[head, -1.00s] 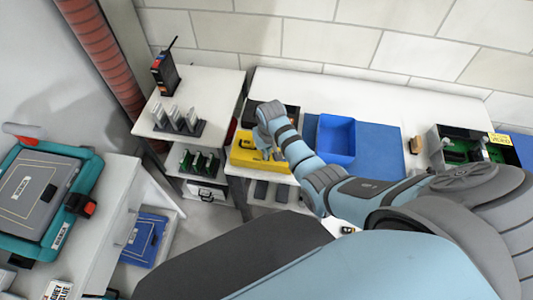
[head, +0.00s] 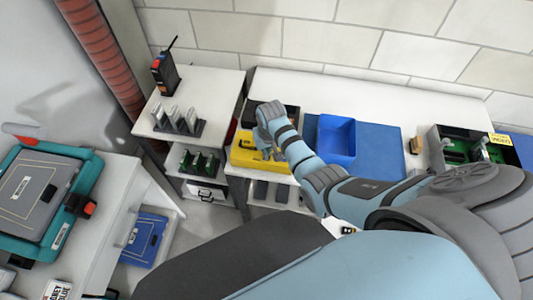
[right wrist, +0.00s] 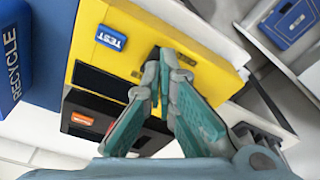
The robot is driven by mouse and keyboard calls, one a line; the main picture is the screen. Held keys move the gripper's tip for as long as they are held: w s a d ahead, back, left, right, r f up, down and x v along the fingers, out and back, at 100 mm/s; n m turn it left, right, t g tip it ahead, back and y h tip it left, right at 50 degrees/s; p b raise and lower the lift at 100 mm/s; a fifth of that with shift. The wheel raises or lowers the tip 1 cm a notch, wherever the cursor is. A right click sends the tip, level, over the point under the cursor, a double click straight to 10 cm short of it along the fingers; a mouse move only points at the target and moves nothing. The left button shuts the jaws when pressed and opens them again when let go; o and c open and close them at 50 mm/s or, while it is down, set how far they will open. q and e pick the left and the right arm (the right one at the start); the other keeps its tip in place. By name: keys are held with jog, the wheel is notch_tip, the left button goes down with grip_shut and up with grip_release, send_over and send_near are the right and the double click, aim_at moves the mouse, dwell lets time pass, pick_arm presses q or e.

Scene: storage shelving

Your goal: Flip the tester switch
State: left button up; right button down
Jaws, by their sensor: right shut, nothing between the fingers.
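The yellow tester box (head: 243,158) sits at the left end of the white bench. Its yellow top also shows in the right wrist view (right wrist: 125,20), with a blue TEST label (right wrist: 111,38) and a dark slot. My right gripper (head: 270,152) is over the tester, coming from the right. In the right wrist view its fingertips (right wrist: 160,58) are together and empty, at a dark spot on the yellow face beside the label. The fingertips cover that spot, so I cannot tell the switch's position or whether they touch it. My left gripper is not in view.
A dark tray (head: 290,115) lies just behind the tester. A blue bin (head: 336,138) marked RECYCLE stands to its right on a blue mat (head: 378,145). A shelf (head: 205,90) with a radio (head: 164,72) is to the left. A wall closes the back.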

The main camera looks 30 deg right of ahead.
jog(key=shift+f+b, duration=0.7)
jog(key=shift+f, duration=0.3)
dwell(0.3)
jog(key=shift+r+p, duration=0.25)
jog(key=shift+p, duration=0.05)
notch_tip(320, 180, up, 3)
jog(key=p, duration=0.2)
jog(key=shift+f+p, duration=0.1)
jog(key=shift+p, duration=0.3)
notch_tip(320, 180, up, 3)
jog(key=shift+f, duration=0.2)
jog(key=shift+r, duration=0.55)
